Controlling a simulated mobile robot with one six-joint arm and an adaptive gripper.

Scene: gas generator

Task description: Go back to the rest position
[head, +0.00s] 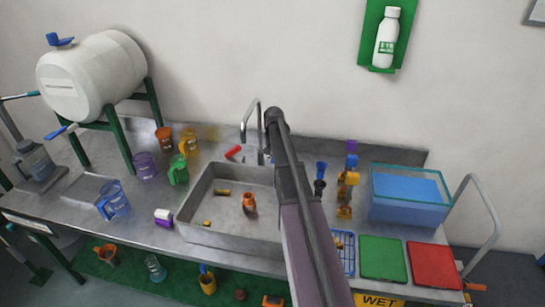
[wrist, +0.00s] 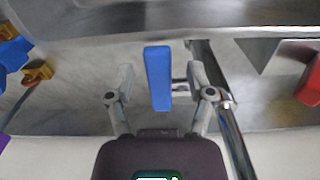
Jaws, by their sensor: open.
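My gripper (wrist: 160,76) is open in the wrist view, with one finger on each side of a blue bar-shaped handle (wrist: 158,78). Gaps show between the handle and both fingers, so it does not look gripped. The handle seems to belong to the sink tap, whose chrome pipe (wrist: 228,115) runs close by the right finger. In the head view my arm reaches up over the sink's right side and hides the gripper and the blue handle. The tap's spout (head: 246,116) and red handle (head: 233,152) show left of the arm.
The steel sink (head: 203,228) holds an orange bottle (head: 249,203) and small brass pieces. Coloured jugs, such as a green one (head: 178,170), stand left. A blue-filled glass tank (head: 409,196), green tray (head: 383,258) and red tray (head: 434,264) are right. The wall stands close behind.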

